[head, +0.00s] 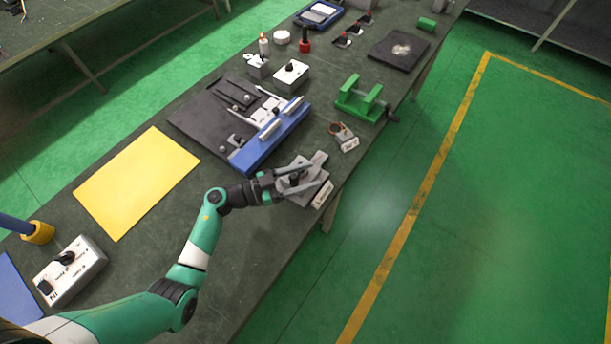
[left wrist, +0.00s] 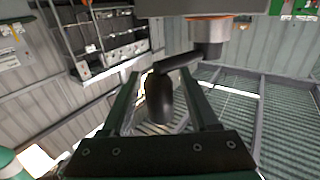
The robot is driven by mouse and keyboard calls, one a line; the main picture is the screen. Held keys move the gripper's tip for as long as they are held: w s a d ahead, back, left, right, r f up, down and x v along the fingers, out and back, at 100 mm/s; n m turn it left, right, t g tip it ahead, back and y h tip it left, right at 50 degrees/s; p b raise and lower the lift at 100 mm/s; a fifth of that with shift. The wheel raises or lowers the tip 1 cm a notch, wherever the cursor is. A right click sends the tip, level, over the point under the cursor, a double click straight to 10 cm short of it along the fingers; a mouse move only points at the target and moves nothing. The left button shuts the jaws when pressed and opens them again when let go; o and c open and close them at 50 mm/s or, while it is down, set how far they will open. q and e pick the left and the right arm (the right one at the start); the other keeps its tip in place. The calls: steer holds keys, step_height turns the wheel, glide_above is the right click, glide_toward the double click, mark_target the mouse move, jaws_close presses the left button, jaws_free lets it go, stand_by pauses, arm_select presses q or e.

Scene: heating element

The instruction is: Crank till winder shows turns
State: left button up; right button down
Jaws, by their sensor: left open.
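The winder (head: 292,187) is a small grey device at the table's front edge, partly hidden by my gripper. A white label plate (head: 323,194) is on its front side, and I cannot read any turns on it. My left gripper (head: 304,181) is open over the winder. In the left wrist view a dark crank handle (left wrist: 160,97) hangs between the two open fingers (left wrist: 160,85), with gaps beside it. Its crank arm (left wrist: 182,62) runs up to a dark shaft below a copper-coloured part (left wrist: 209,18). My right gripper is not in view.
A blue and black fixture (head: 262,145) stands left of the winder. A small coil block (head: 343,137) and a green vise (head: 360,100) stand beyond it. A yellow sheet (head: 137,182) and a white switch box (head: 71,271) lie nearer. The table strip before the winder is bare.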

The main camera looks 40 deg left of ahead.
arm_select(q)
jaws_close()
stand_by(1.4)
